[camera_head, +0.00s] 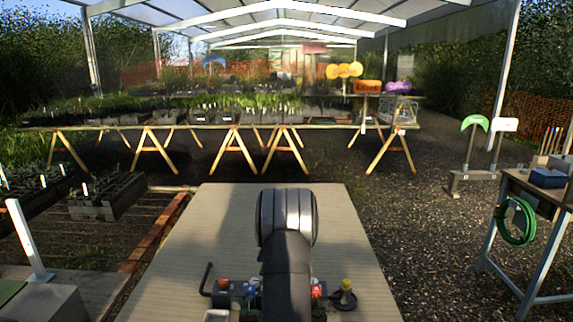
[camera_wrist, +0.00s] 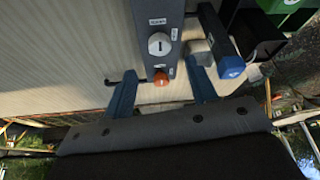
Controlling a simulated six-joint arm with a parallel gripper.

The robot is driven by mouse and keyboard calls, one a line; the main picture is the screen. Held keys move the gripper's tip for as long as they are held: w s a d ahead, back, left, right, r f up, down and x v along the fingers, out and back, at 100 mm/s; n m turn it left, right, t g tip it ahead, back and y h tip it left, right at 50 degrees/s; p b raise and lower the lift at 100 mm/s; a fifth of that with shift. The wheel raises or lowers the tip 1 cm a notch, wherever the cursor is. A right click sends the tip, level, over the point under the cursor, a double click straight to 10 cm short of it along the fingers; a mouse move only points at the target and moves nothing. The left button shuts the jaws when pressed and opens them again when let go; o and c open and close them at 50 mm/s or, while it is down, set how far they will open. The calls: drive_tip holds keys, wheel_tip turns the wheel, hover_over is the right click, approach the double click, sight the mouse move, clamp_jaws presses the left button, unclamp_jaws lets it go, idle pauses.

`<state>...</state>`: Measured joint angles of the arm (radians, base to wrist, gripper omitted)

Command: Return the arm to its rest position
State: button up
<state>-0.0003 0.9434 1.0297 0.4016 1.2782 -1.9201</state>
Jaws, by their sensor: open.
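My gripper (camera_wrist: 161,72) shows in the wrist view as two blue fingers spread apart, with nothing gripped between them. A grey labelled bar with a white round knob (camera_wrist: 159,44) and an orange cap (camera_wrist: 160,79) lies beyond and between the fingertips; I cannot tell how far away it is. In the head view my dark arm stands over the near middle of the light table (camera_head: 220,215), and it hides the gripper and part of the items there.
A black bent rod (camera_head: 205,280), an orange-topped item (camera_head: 224,284) and a yellow-topped item (camera_head: 347,285) are at the table's near end. The wrist view shows a blue-ended dark block (camera_wrist: 231,67) and a green item (camera_wrist: 278,5). The table's far part is clear.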

drive_tip(key=s+v, duration=0.1)
drive_tip(key=v, duration=0.9)
drive_tip(key=x, duration=1.1)
drive_tip(key=w+x, duration=0.1)
drive_tip(key=x, duration=0.5)
drive_tip(key=shift+s+r+m+t, duration=0.1)
drive_tip(key=shift+m+t, duration=0.4)
drive_tip(key=shift+m, duration=0.7)
drive_tip(key=m+t, duration=0.1)
drive_tip(key=m, duration=0.2)
drive_tip(key=m+t, duration=0.1)
drive_tip(key=m, duration=0.2)
drive_tip(key=shift+s+h, duration=0.15)
drive_tip(key=shift+h, duration=0.15)
drive_tip(key=m+t+h, duration=0.1)
drive_tip(key=m, duration=0.3)
drive_tip(key=shift+s+a, duration=0.1)
drive_tip(key=shift+a+m+t+h, duration=0.15)
drive_tip(key=shift+m+t+h, duration=0.45)
drive_tip(key=shift+m, duration=1.3)
